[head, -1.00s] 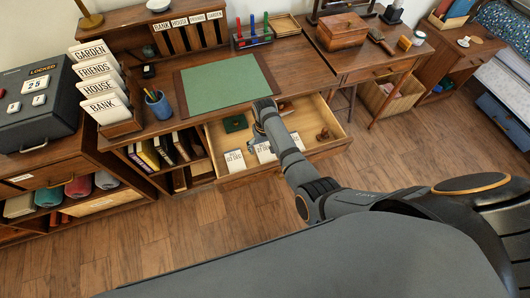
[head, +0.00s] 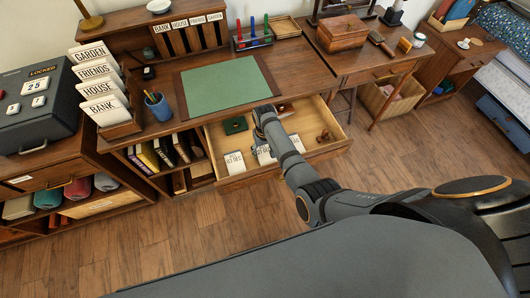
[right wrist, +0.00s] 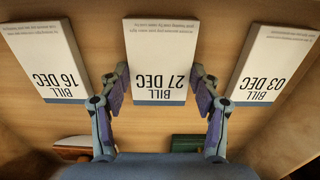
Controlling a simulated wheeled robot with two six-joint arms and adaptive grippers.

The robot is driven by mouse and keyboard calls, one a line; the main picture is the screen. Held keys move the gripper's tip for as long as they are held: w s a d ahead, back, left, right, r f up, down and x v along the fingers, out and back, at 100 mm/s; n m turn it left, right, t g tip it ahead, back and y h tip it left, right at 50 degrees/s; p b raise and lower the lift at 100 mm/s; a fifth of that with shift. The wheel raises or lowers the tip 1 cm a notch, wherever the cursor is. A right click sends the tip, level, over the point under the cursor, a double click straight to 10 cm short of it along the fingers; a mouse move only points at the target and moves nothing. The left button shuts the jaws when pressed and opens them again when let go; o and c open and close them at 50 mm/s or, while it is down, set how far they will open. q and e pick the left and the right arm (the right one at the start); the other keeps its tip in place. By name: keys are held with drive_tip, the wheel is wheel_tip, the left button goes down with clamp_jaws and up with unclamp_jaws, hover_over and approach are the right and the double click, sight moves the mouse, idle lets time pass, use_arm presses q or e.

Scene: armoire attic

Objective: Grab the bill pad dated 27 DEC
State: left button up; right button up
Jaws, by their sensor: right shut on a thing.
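The open desk drawer (head: 225,180) holds several bill pads. In the right wrist view three white pads lie side by side with their print upside down. The middle pad (right wrist: 156,55) appears to read 27 DEC. The left one (right wrist: 45,62) reads 16 DEC and the right one (right wrist: 272,62) reads 03 DEC. My right gripper (right wrist: 160,90) is shut on the middle pad, with one finger against each side edge. In the head view my right gripper (head: 262,132) is down in the drawer and partly covers that pad. My left gripper is out of view.
A green item (head: 235,125) lies at the drawer's back left and a brown item (head: 325,135) at its right. The drawer walls are close around my gripper. The desk top with its green mat (head: 226,86) is above. A card rack (head: 122,128) stands at left.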

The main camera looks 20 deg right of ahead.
sight(266, 152)
drive_tip(key=shift+r, duration=0.1)
drive_tip(key=shift+r, duration=0.3)
drive_tip(key=r, duration=0.2)
drive_tip(key=shift+w+d+r, duration=0.1)
drive_tip(key=shift+d+r, duration=0.1)
drive_tip(key=shift+r, duration=0.2)
drive_tip(key=w+d+b, duration=0.1)
drive_tip(key=d, duration=0.4)
drive_tip(key=w+d+b, duration=0.1)
drive_tip(key=w+d, duration=0.1)
drive_tip(key=d, duration=0.4)
drive_tip(key=w+d+b, duration=0.1)
drive_tip(key=d, duration=0.4)
drive_tip(key=shift+w+d+f, duration=0.1)
drive_tip(key=shift+w+d, duration=0.25)
drive_tip(key=shift+d, duration=0.05)
